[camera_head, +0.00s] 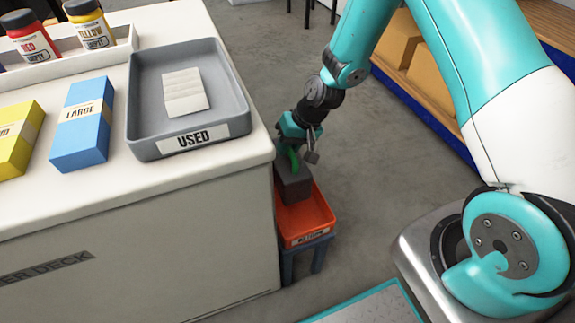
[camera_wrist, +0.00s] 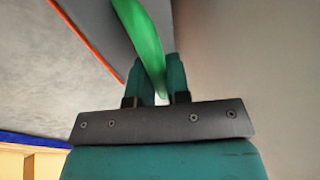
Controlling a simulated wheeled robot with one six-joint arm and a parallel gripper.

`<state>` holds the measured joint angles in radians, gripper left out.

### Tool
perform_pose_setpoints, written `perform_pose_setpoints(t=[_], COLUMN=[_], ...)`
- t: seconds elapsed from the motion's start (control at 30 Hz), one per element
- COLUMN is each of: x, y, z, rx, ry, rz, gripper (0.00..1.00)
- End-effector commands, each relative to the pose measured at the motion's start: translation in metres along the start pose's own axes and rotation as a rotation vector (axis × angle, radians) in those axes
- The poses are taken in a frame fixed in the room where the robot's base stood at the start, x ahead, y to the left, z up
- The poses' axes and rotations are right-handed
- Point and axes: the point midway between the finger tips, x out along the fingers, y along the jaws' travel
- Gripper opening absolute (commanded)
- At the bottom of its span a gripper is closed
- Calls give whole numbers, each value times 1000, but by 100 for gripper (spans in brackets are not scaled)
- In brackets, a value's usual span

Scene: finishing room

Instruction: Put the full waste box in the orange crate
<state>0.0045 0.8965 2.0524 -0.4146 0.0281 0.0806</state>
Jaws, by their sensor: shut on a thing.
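The waste box (camera_head: 295,186) is a dark grey box with a green handle (camera_head: 293,160). In the head view it is over the back part of the orange crate (camera_head: 308,220); I cannot tell whether it touches the crate floor. My gripper (camera_head: 296,146) is above the box, shut on its green handle. The wrist view shows the green handle (camera_wrist: 140,35) between my two teal fingers (camera_wrist: 160,80), and an orange crate edge (camera_wrist: 88,42) to the left. The box's contents are hidden.
The crate stands on a low blue stand (camera_head: 318,256) beside the white counter (camera_head: 190,215). On the counter are a grey tray marked USED (camera_head: 140,110), a blue LARGE box (camera_head: 85,125) and paint bottles (camera_head: 88,25). Floor to the right is clear; shelving with cardboard boxes (camera_head: 425,75) is behind.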

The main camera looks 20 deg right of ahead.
Motion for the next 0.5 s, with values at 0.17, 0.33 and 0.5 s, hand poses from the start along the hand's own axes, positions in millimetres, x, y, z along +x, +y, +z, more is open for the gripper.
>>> perform_pose_setpoints(t=[0.17,0.33,0.5], x=[15,25,48], y=[6,11,21], z=[1,3,6], rx=[-1,0,0], ry=[3,2,1], rz=[-2,-2,-1], gripper=[0,0,0])
